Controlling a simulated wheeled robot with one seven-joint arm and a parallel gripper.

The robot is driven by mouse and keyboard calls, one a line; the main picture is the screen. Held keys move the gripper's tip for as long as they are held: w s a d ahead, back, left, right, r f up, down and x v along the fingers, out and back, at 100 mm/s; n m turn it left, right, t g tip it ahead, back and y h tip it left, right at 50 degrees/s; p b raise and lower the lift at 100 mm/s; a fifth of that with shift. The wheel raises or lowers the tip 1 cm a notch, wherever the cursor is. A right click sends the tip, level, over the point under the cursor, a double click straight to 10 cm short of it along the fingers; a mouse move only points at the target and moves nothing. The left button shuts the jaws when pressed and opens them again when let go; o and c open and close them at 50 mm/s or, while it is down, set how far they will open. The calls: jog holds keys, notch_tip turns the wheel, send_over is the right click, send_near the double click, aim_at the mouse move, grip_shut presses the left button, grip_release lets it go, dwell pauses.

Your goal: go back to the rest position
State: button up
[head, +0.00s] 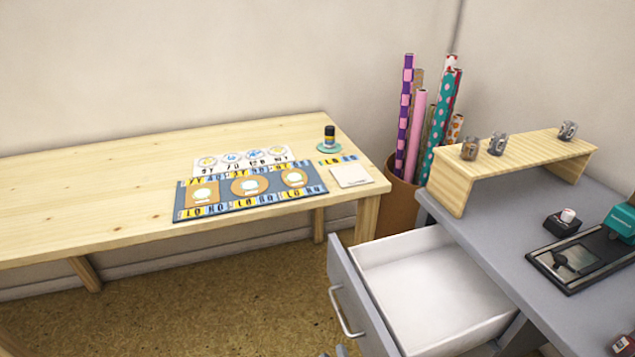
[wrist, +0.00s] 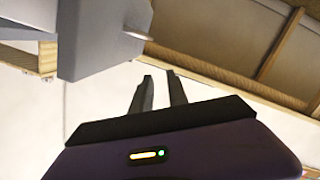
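My gripper (wrist: 158,75) shows in the wrist view, with two dark fingers standing apart and nothing between them. It is open and empty, and touches nothing that I can see. The gripper does not show in the head view. In the wrist view a grey block-like piece of furniture (wrist: 100,35) is at the upper left, and wooden beams (wrist: 280,45) cross the upper right.
A grey desk (head: 490,220) has an open, empty-looking drawer (head: 420,290), and a wooden riser (head: 510,155) on top. Rolls stand in a brown bin (head: 395,210).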

jog(key=s+d+r+m+g+h, duration=0.1)
jog(key=s+d+m, duration=0.2)
jog(key=s+d, duration=0.45)
jog(key=s+d+r+m+h, duration=0.1)
jog(key=s+d+r+m, duration=0.2)
jog(key=s, duration=0.7)
jog(key=s+d+m+g+h, duration=0.1)
jog(key=s+d+m, duration=0.2)
jog(key=s+d, duration=0.45)
notch_tip(320, 180, up, 16)
jog(key=a+p, duration=0.1)
jog(key=p, duration=1.5)
jog(key=shift+s+f, duration=0.15)
jog(key=shift+s, duration=0.25)
